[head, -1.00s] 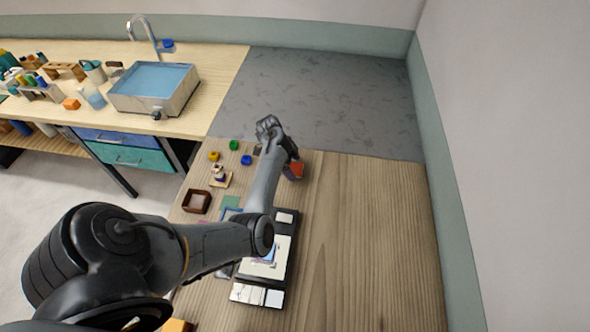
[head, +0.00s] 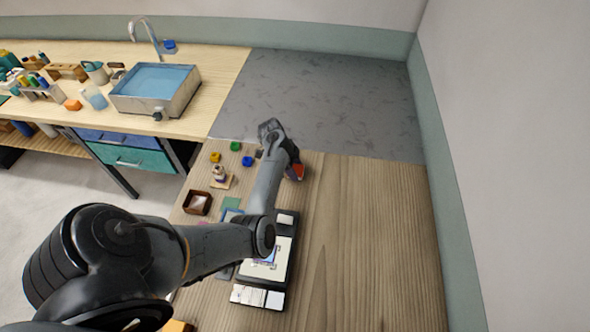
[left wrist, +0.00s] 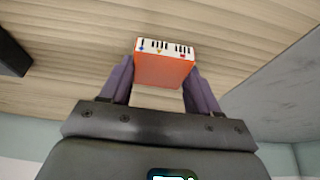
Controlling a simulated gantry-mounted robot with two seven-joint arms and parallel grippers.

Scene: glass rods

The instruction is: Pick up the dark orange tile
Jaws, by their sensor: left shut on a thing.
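My left gripper (left wrist: 163,82) is shut on the dark orange tile (left wrist: 165,70), which sits between its two purple fingers in the left wrist view. The tile's broad side is orange, and its narrow white edge carries black piano-like keys and small coloured marks. In the head view, a bit of the orange tile (head: 299,172) shows beside my left gripper (head: 292,169), over the far part of the wooden table. The wrist hides most of it there. I cannot tell whether the tile touches the table. My right gripper is not in view.
A dark-framed tray (head: 286,262) with white cards lies under my left forearm. A brown box (head: 197,203) and several small coloured pieces, one blue (head: 248,161), are left of the arm. The wooden table (head: 370,240) is clear to the right.

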